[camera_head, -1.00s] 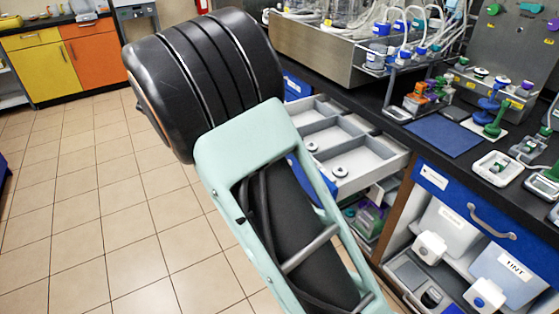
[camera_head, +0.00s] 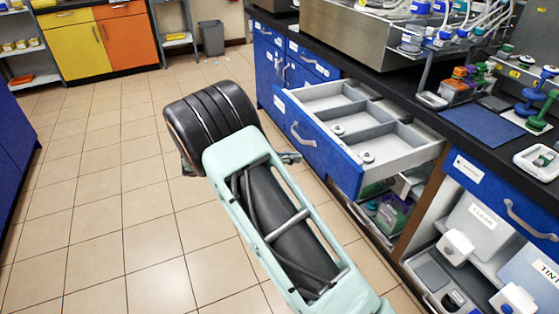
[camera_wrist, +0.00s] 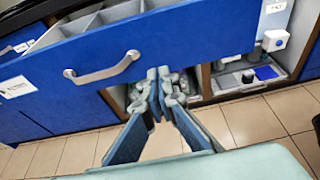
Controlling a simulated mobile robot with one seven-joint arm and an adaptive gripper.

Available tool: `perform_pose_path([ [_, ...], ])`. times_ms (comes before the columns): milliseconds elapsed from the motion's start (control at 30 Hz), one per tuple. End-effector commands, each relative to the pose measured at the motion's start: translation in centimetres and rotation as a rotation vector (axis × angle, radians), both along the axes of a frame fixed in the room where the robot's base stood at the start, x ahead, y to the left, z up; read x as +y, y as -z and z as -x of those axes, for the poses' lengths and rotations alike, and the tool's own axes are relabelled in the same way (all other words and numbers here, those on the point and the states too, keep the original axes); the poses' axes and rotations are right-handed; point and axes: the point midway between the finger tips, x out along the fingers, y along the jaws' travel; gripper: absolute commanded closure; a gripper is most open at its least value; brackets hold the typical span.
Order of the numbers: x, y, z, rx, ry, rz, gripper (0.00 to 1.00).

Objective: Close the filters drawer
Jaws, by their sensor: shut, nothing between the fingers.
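The open drawer (camera_head: 345,180) sticks out from the blue cabinet row in the head view. Its blue front has a grey bar handle (camera_head: 302,136), and its grey inside is split into compartments holding a few small round items. In the wrist view the drawer front (camera_wrist: 190,40) crosses the picture, with its handle (camera_wrist: 102,69) left of the fingers. My gripper (camera_wrist: 158,74) is shut and empty, its tips overlapping the front's lower edge in the picture; I cannot tell whether they touch. In the head view my gripper (camera_head: 290,157) shows only partly beside my arm, left of the drawer front.
A black counter (camera_head: 400,95) above the drawer holds a steel unit, bottles and a blue mat (camera_head: 483,125). Right of the drawer is an open cabinet with white containers (camera_head: 472,220). The tiled floor (camera_head: 100,210) to the left is clear.

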Motion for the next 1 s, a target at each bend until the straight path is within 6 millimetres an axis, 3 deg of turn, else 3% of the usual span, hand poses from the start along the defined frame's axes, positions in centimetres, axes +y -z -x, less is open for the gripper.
perform_pose_path([
  [200,-3.9,1.0,-1.4,-0.001,0.003,-0.001,1.0],
  [400,-5.8,0.9,-2.1,-0.001,0.001,-0.002,1.0],
  [1000,-6.6,0.7,-2.4,-0.001,0.001,0.0,1.0],
])
